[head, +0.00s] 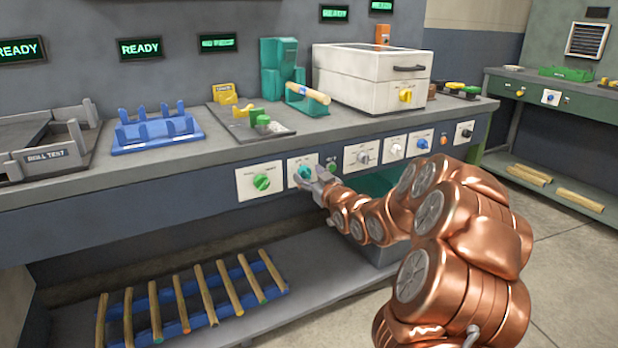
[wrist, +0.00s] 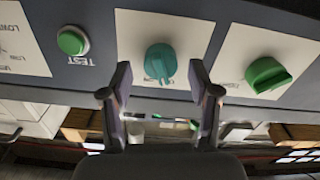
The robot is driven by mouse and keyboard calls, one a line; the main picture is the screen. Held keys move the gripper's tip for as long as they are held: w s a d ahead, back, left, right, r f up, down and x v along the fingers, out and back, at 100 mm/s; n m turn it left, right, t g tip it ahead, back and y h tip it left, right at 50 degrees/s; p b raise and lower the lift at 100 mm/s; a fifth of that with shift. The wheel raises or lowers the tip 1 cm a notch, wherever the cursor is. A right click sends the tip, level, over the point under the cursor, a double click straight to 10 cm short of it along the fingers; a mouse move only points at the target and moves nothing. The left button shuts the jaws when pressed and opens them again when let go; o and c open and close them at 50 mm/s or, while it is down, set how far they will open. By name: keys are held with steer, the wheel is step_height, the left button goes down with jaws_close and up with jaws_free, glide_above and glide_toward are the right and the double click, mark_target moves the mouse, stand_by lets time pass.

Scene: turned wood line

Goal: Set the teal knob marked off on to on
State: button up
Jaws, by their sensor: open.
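The teal knob (wrist: 160,62) sits on a white plate on the bench's front panel, between my fingertips in the wrist view. In the head view the teal knob (head: 304,172) is partly covered by my gripper (head: 314,184). My gripper (wrist: 160,85) is open, with one finger on each side of the knob and the tips near its lower edge. I cannot tell whether a finger touches it. Lettering on the plate beside the knob is partly hidden by it, and its setting is too small to read.
A green knob (wrist: 268,74) is on the neighbouring plate, and a green TEST button (wrist: 72,40) is on the other side. More knobs (head: 363,157) line the panel to the right. The bench top (head: 220,160) overhangs above, and a lower shelf (head: 310,275) holds wooden rods.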

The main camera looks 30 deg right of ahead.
steer(key=shift+w, duration=0.1)
steer(key=c, duration=1.1)
